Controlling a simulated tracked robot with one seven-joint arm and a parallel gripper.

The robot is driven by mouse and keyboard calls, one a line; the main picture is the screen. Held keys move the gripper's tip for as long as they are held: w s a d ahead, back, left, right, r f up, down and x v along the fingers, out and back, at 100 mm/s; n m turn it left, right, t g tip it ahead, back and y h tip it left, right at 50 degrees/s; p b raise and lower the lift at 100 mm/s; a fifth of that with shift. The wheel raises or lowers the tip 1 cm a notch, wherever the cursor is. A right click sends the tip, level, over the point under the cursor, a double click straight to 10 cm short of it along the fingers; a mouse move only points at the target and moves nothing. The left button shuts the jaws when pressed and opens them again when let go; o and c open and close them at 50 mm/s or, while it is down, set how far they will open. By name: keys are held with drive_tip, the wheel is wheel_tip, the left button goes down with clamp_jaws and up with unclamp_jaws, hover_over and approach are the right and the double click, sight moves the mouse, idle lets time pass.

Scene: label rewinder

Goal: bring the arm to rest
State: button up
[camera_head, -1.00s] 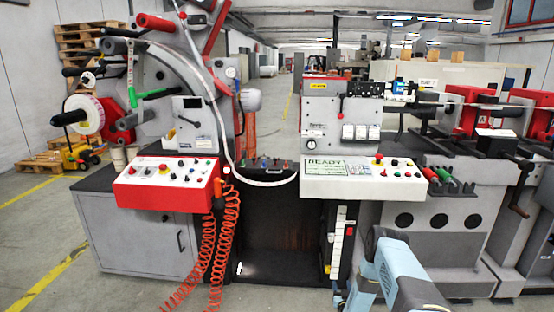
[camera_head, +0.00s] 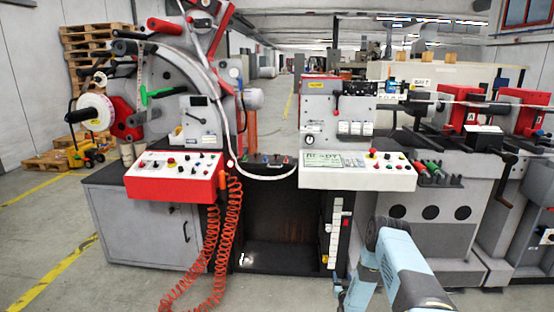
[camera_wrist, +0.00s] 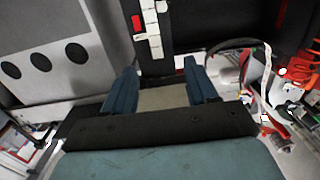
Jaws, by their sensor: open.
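My arm shows at the lower right of the head view as light blue and grey links, in front of the grey machine cabinet. The gripper's fingers cannot be made out there. In the wrist view my gripper (camera_wrist: 163,88) shows two blue fingers set apart, with nothing between them. Past the fingers lie the pale floor and the dark machine base. The label rewinder's red control panel (camera_head: 172,178) and white control panel (camera_head: 357,178) stand to the left of and above my arm. No part of my arm is seen touching the machine.
Coiled orange hoses (camera_head: 222,240) hang at the left of the dark recess (camera_head: 285,215). The grey cabinet (camera_head: 430,210) with round holes stands behind my arm. Open floor (camera_head: 50,225) lies at the left, with yellow lines. Wooden pallets (camera_head: 95,50) stand at the back left.

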drive_tip(key=w+a+r+n+g+y, duration=0.1)
drive_tip(key=w+r, duration=0.4)
drive_tip(key=r, duration=0.8)
drive_tip(key=w+r+g, duration=0.2)
drive_tip(key=w+r, duration=0.2)
drive_tip(key=r, duration=1)
drive_tip(key=s+a+r+g, duration=0.1)
drive_tip(key=s+r, duration=0.4)
drive_tip(key=r, duration=0.8)
drive_tip(key=s+a+r+g, duration=0.2)
drive_tip(key=s+r, duration=0.2)
drive_tip(key=r, duration=0.9)
drive_tip(key=s+a+r+g, duration=0.1)
drive_tip(key=s+r, duration=0.7)
drive_tip(key=s, duration=0.4)
drive_tip(key=s+r+g, duration=0.2)
drive_tip(key=s+r, duration=0.5)
drive_tip(key=s, duration=0.5)
drive_tip(key=s+a+r+g, duration=0.1)
drive_tip(key=s+g, duration=0.2)
drive_tip(key=s, duration=2.5)
drive_tip(key=shift+a, duration=0.3)
